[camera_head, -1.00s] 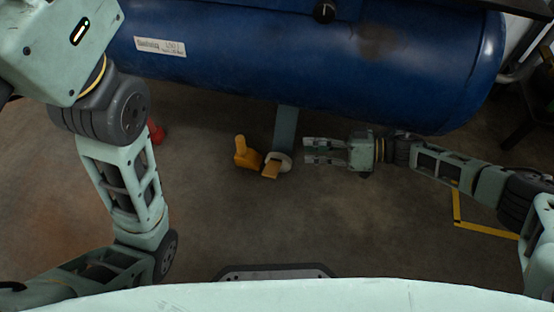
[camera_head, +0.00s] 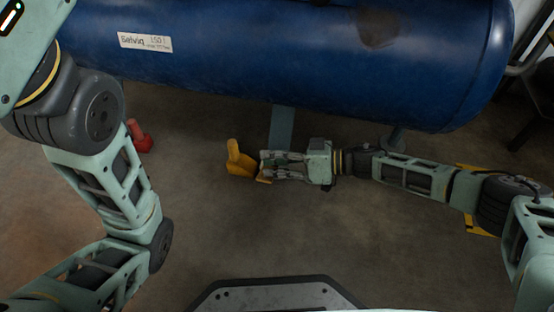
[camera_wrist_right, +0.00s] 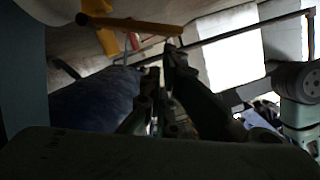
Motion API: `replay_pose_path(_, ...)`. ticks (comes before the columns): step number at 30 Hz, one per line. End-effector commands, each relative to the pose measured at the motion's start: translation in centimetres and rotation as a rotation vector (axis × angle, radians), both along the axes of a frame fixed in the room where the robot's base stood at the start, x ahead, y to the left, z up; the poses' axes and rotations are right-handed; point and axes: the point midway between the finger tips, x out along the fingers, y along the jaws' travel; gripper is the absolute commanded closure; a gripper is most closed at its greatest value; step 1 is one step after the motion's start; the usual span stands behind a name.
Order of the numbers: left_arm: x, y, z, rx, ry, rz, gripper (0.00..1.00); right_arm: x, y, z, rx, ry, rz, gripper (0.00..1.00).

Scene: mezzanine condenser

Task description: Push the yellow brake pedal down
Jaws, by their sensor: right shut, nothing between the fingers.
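The yellow brake pedal (camera_head: 239,160) is on the floor below the blue tank, beside a grey-green leg. It has an upright part on the left and a flatter part on the right, partly hidden by my right gripper. My right gripper (camera_head: 264,166) comes in from the right, with its shut, empty fingers pointing left at the pedal. I cannot tell whether they touch it. In the right wrist view, a yellow bar and plate of the pedal (camera_wrist_right: 135,24) show just beyond the fingertips (camera_wrist_right: 161,62). My left gripper is out of view; only my left arm shows.
The blue tank (camera_head: 280,60) spans the space above the pedal, and its leg (camera_head: 281,128) stands just behind my right fingers. A red object (camera_head: 138,135) lies near my left arm. Bare floor (camera_head: 230,225) lies in front of the pedal.

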Motion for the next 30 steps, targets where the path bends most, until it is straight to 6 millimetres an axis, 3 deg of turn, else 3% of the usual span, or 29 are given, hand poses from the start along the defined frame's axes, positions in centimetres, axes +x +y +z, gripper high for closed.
replay_pose_path(14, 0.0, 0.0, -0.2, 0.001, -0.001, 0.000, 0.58, -0.2, 0.0, -0.3, -0.001, -0.001, -0.002, 1.00)
replay_pose_path(30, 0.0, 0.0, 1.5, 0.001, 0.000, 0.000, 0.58, -0.9, 0.2, -0.8, -0.029, -0.086, -0.001, 1.00)
